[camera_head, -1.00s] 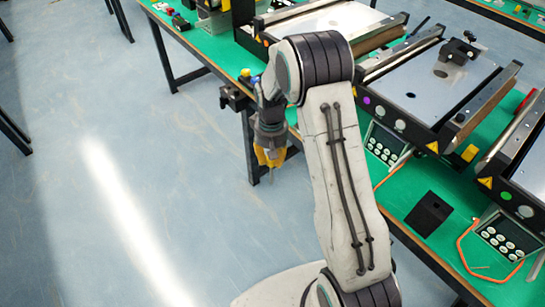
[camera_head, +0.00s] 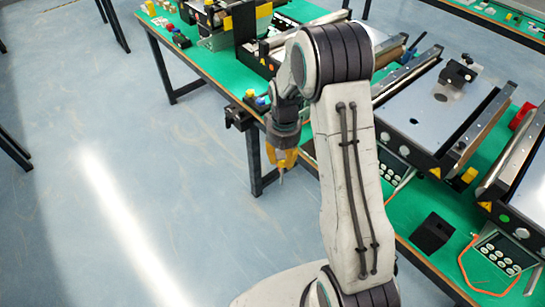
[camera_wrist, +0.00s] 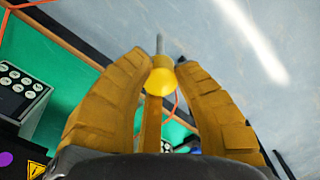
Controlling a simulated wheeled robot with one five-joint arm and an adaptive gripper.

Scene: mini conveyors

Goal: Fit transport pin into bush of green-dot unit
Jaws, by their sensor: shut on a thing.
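My gripper (camera_head: 283,163) hangs beside my arm over the floor, in front of the bench edge, pointing down. In the wrist view its yellow fingers (camera_wrist: 162,66) are shut on the transport pin (camera_wrist: 161,83), which has a round yellow knob and a thin grey shank sticking out past the fingertips. The shank tip also shows below the fingers in the head view. The green-dot unit (camera_head: 504,218) is the conveyor at the right edge of the head view, with a green dot on its front panel. It is partly cut off. I cannot make out its bush.
A conveyor with a grey plate (camera_head: 425,109) stands left of the green-dot unit. A purple dot (camera_wrist: 6,158) shows in the wrist view.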

